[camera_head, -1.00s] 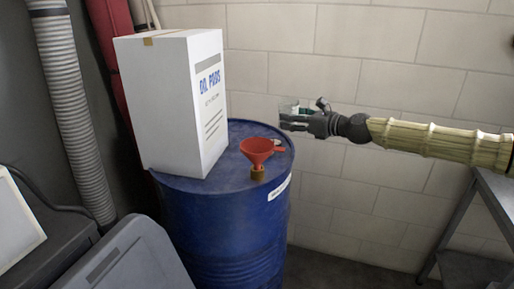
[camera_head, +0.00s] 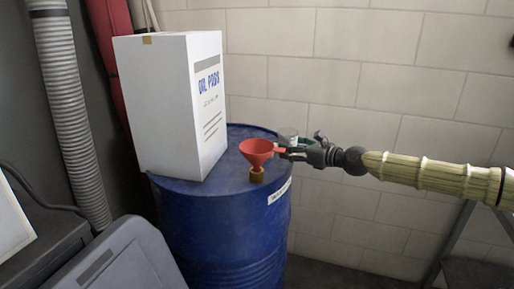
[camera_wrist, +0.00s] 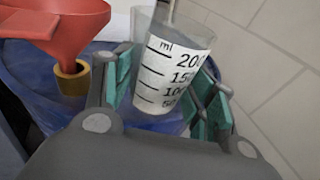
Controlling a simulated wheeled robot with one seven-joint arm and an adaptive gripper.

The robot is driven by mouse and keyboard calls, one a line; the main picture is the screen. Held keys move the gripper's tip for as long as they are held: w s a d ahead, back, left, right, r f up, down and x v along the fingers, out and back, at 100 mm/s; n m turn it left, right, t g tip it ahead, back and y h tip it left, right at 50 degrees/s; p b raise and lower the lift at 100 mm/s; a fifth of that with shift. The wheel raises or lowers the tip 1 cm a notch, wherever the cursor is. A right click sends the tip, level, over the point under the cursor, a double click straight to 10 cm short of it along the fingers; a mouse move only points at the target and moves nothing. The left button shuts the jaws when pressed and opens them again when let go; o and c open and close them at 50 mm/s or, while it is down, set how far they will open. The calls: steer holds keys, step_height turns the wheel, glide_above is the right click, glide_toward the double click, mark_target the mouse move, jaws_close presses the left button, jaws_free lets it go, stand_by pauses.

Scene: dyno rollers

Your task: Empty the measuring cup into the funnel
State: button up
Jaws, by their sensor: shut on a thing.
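The red funnel (camera_head: 257,150) stands in a brass-coloured neck on top of the blue drum (camera_head: 215,230). In the wrist view the funnel (camera_wrist: 62,25) is at the upper left, beside the cup. The clear measuring cup (camera_wrist: 170,75) has black ml marks and sits between the green finger pads of my gripper (camera_wrist: 160,95). It looks roughly upright with a slight tilt. Its contents cannot be made out clearly. In the head view my gripper (camera_head: 296,150) is shut on the cup just right of the funnel, above the drum's right edge. The cup is mostly hidden there.
A tall white oil pads box (camera_head: 180,100) stands on the drum, left of the funnel. A block wall (camera_head: 390,60) is behind. A grey bin (camera_head: 120,262) is at lower left. A metal table (camera_head: 470,240) is at the right.

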steer(key=shift+s+a+r+n+p, duration=0.2)
steer(key=shift+r+n+p, duration=0.3)
steer(key=shift+p, duration=1.15)
steer(key=shift+s+a+r+n+p, duration=0.15)
steer(key=shift+r+p, duration=0.5)
steer(key=shift+p, duration=0.95)
steer(key=r+p, duration=0.2)
steer(key=p, duration=0.3)
steer(key=r+n+h+p, duration=0.1)
steer(key=r+p, duration=0.1)
steer(key=p, duration=0.3)
steer(key=a+r+n+p, duration=0.1)
steer(key=r+p, duration=0.2)
steer(key=p, duration=0.1)
steer(key=shift+s+n+p, duration=0.25)
steer(key=shift+s+p, duration=0.1)
steer(key=shift+p, duration=0.05)
steer(key=p, duration=0.2)
steer(key=shift+s+a+r+n+h+p, duration=0.15)
steer(key=shift+a+r+n+h+p, duration=0.15)
steer(key=shift+r+p, duration=0.05)
steer(key=shift+s+a+f+n+t+h+p, duration=0.15)
steer(key=shift+a+n+t+h+p, duration=0.15)
steer(key=shift+n+p, duration=0.6)
steer(key=shift+s+a+n+t+h+p, duration=0.15)
steer(key=shift+n+t+h+p, duration=0.15)
steer(key=shift+n+p, duration=0.6)
steer(key=shift+s+a+f+n+t+h+p, duration=0.15)
steer(key=shift+n+h+p, duration=0.25)
steer(key=shift+n+p, duration=0.5)
